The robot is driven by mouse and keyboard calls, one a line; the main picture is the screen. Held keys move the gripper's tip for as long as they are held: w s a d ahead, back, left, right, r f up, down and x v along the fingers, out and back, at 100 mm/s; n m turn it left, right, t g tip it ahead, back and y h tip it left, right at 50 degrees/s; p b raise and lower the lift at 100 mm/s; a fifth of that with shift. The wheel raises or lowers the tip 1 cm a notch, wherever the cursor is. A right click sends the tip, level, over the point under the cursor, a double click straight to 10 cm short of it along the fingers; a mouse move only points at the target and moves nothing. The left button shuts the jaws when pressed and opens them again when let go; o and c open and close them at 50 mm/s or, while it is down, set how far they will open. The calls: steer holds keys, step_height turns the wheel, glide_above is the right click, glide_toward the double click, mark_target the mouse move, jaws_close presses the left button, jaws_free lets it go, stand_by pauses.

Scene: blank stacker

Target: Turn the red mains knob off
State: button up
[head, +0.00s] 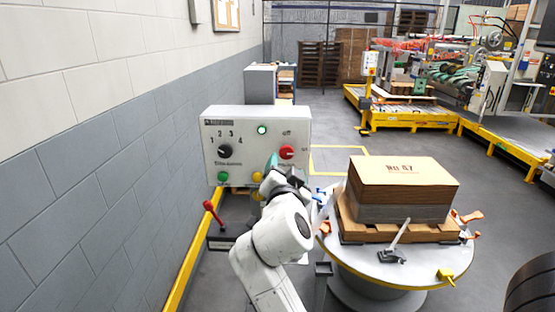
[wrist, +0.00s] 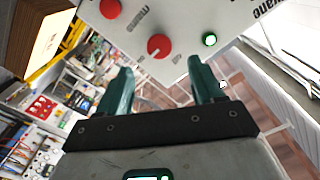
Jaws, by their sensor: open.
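The red mains knob (head: 287,152) is on the right of the pale control panel (head: 247,119), below a small "off" label. A pale mark on it lies roughly sideways; its exact setting is too small to read. My gripper (head: 272,162) is in front of the panel, left of and slightly below the knob, partly hidden by my wrist. In the wrist view, seen roughly upside down, my gripper (wrist: 160,85) has its two teal fingers apart and empty. The red knob (wrist: 160,46) shows beyond and between the fingertips, apart from them. A second red round control (wrist: 110,8) is at the top.
The panel also has a black selector knob (head: 224,152), a lit green lamp (head: 262,129), a green button (head: 223,176) and a yellow button (head: 257,176). A red-handled lever (head: 213,212) stands lower left.

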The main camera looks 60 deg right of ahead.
mark_target(286, 154)
steer(key=p+x, duration=0.1)
steer(key=x, duration=0.7)
steer(key=c, duration=1.1)
steer(key=shift+o, duration=0.2)
